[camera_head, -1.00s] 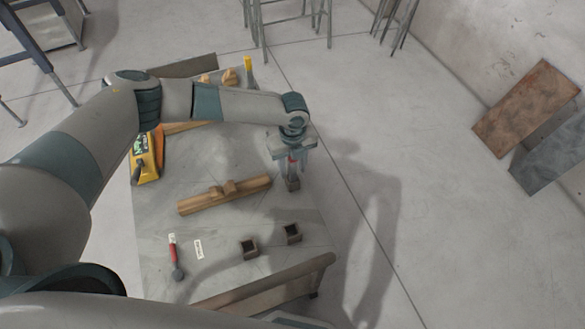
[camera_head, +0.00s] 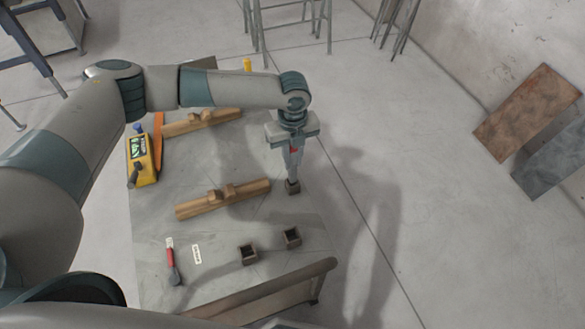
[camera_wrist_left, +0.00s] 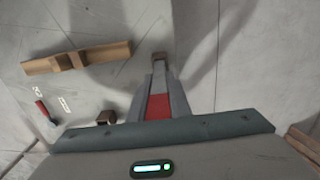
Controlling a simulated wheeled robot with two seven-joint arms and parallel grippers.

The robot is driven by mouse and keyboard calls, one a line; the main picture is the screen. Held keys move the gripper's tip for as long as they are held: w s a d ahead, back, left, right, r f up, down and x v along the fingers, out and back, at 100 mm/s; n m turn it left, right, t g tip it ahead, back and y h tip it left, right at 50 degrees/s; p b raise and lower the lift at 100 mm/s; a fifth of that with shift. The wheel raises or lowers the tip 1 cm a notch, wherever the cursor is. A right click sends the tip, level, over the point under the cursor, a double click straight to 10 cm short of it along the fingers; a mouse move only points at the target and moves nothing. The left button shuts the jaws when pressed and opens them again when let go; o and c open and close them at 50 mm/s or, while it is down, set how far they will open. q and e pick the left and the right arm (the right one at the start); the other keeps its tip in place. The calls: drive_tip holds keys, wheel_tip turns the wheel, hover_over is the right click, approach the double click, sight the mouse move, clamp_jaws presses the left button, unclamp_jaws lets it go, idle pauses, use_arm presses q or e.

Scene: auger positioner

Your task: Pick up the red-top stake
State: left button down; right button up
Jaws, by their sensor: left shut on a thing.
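The red-top stake shows as a red patch (camera_head: 294,150) between the fingers of my left gripper (camera_head: 293,153). In the left wrist view the red top (camera_wrist_left: 158,106) sits between the two grey fingers, which are shut on it. The gripper points down over the right edge of the table (camera_head: 225,225). A small brown square block (camera_head: 292,187) is just below the fingertips; it also shows in the left wrist view (camera_wrist_left: 159,58). The fingers hide most of the stake, and I cannot tell whether its lower end is inside the block. My right gripper is not in view.
Two hollow square blocks (camera_head: 248,254) (camera_head: 291,237) stand nearer the front. A wooden rail (camera_head: 222,198) lies left of the gripper. A red-handled tool (camera_head: 172,262), a white label (camera_head: 197,254) and a yellow meter (camera_head: 143,160) are further left. Floor is open to the right.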

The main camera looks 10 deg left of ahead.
use_arm(q)
drive_tip(key=shift+r+b, duration=0.5)
drive_tip(key=shift+r, duration=1.6)
